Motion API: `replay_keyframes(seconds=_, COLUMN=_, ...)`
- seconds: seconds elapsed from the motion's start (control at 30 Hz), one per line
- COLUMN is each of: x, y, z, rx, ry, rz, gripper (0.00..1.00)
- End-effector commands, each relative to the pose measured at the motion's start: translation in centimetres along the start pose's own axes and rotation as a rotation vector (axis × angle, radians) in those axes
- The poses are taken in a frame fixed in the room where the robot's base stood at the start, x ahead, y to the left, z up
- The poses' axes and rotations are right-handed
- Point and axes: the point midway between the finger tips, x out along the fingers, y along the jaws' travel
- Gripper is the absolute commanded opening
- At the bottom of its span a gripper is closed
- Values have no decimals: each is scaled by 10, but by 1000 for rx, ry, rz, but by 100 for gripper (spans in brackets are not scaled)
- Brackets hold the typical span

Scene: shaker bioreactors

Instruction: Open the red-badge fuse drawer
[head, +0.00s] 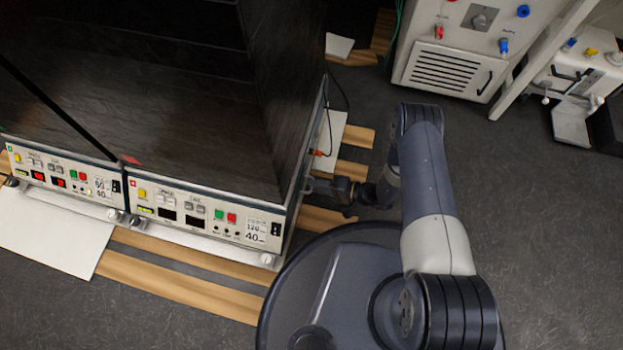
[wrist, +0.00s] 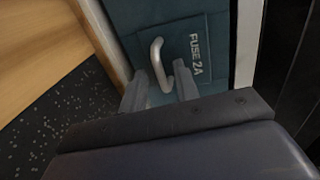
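The fuse drawer (wrist: 190,30) shows in the wrist view as a dark teal panel marked "FUSE 2A", with a silver bar handle (wrist: 157,56). It looks closed, flush with the surface around it. My gripper (wrist: 160,88) is open, its two grey fingers apart on either side of the handle's lower end. I cannot tell whether they touch it. In the head view my gripper (head: 318,186) is at the right side of the right shaker unit (head: 200,212). The drawer is hidden there. No red badge shows on the visible part of the drawer.
A second shaker unit (head: 62,178) stands to the left. Wooden slats (head: 180,290) and white sheets (head: 50,235) lie under the units. A red-tipped cable (head: 319,153) hangs near my gripper. A white vented box (head: 443,72) stands at the back.

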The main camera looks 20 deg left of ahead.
Motion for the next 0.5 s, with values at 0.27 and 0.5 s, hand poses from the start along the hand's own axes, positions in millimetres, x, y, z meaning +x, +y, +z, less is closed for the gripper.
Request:
replay_keyframes(seconds=0.27, x=2, y=0, z=2, rx=1, ry=1, rz=0, gripper=30)
replay_keyframes(seconds=0.5, x=2, y=0, z=2, rx=1, ry=1, rz=0, gripper=16)
